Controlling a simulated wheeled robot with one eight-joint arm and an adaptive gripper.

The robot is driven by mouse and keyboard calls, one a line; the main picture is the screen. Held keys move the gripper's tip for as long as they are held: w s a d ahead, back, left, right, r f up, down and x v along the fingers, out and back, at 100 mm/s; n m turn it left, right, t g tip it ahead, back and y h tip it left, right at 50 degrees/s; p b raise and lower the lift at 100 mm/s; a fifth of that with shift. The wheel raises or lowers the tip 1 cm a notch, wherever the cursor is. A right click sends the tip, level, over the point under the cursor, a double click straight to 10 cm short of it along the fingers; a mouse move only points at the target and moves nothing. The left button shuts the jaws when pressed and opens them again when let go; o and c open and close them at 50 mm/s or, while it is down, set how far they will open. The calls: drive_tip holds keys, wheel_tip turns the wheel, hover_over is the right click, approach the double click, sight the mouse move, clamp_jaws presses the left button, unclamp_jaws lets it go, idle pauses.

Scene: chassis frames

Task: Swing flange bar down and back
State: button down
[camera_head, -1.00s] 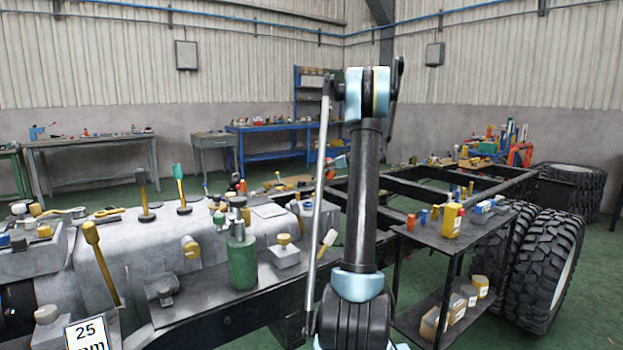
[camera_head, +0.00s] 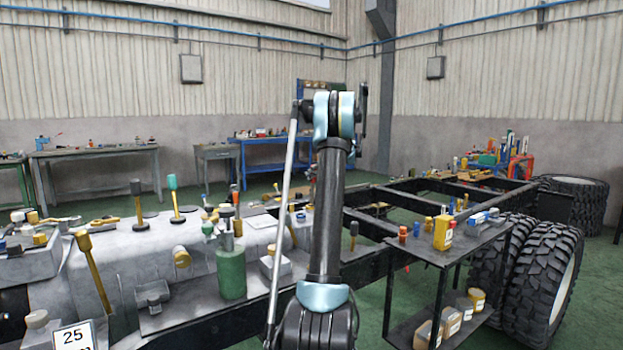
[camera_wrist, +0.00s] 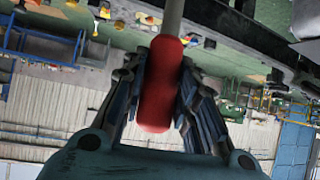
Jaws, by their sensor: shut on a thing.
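In the wrist view a red grip (camera_wrist: 158,100) sits on the end of a pale grey bar (camera_wrist: 172,18), which runs up out of the picture; I take this as the flange bar. My gripper (camera_wrist: 164,72) has its dark fingers on both sides of the red grip and is shut on it. The grip lies lengthwise between the fingers, its rounded end toward the palm. The bar's far end and any flange are out of this view. In the head view my arm stands up in the middle, and I cannot make out my gripper or the red grip there.
The chassis frame (camera_head: 408,198) runs behind my arm to large tyres (camera_head: 545,275) at right. A dark two-shelf cart (camera_head: 450,250) with bottles stands right of my arm. A green cylinder (camera_head: 231,272) and several yellow-handled tools stand at left. Workbenches line the back wall.

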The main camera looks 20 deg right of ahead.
drive_tip(key=c, duration=1.2)
unclamp_jaws()
drive_tip(key=shift+c, duration=0.2)
drive_tip(key=shift+s, duration=0.1)
drive_tip(key=v, duration=1.1)
drive_tip(key=shift+s+d+r, duration=0.2)
drive_tip(key=shift+s, duration=0.05)
